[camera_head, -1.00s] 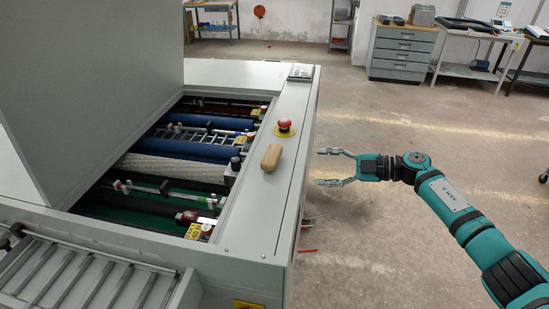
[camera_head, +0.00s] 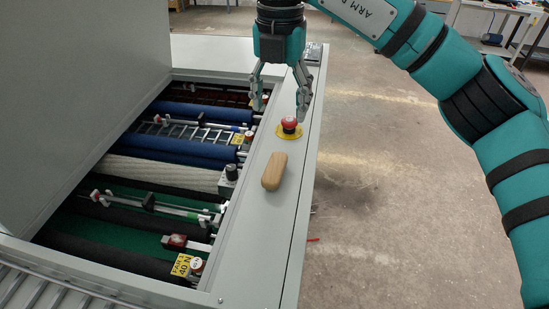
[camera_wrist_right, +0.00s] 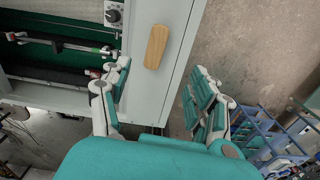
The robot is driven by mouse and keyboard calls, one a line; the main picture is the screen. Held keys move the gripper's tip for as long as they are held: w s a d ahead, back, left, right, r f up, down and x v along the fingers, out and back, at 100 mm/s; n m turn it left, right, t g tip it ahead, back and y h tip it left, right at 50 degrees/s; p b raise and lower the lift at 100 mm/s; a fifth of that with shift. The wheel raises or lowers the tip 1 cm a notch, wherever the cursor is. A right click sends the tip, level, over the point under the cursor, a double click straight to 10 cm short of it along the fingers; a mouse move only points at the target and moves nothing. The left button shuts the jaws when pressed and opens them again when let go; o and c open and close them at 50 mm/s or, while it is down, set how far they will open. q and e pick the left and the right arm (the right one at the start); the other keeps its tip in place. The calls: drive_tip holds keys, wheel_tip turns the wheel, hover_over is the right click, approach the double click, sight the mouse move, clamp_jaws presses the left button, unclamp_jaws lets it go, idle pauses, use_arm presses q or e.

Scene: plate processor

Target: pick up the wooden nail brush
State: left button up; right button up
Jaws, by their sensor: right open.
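The wooden nail brush (camera_head: 274,171) lies on the grey right-hand ledge of the plate processor (camera_head: 262,230) in the head view. It also shows in the right wrist view (camera_wrist_right: 156,46), ahead of and between the two fingers. My right gripper (camera_head: 281,103) is open and empty, pointing down above the ledge, behind the brush in the head view, near the red emergency button. In the wrist view the open right gripper (camera_wrist_right: 158,95) has its fingers well apart, with the brush beyond their tips. My left gripper is not in view.
The red emergency button (camera_head: 289,124) on its yellow base stands on the ledge just behind the brush. Left of the ledge is the open roller bay (camera_head: 150,180). A large grey raised cover (camera_head: 80,90) stands at the left. Free floor lies to the right.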

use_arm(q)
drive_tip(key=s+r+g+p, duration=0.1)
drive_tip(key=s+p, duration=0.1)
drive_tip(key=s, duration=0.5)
use_arm(e)
approach(275, 166)
drive_tip(key=shift+s+d, duration=0.35)
drive_tip(key=shift+d, duration=0.15)
drive_tip(key=f, duration=0.3)
drive_tip(key=shift+w+a+f, duration=0.15)
drive_tip(key=shift+w, duration=0.15)
wheel_tip(275, 166, down, 2)
drive_tip(key=shift+f+p, duration=0.1)
drive_tip(key=shift+p, duration=0.5)
drive_tip(key=f+p, duration=0.2)
drive_tip(key=f, duration=0.2)
drive_tip(key=shift+a+f+p, duration=0.15)
drive_tip(key=shift+a+p, duration=0.25)
drive_tip(key=shift+f, duration=0.35)
clamp_jaws()
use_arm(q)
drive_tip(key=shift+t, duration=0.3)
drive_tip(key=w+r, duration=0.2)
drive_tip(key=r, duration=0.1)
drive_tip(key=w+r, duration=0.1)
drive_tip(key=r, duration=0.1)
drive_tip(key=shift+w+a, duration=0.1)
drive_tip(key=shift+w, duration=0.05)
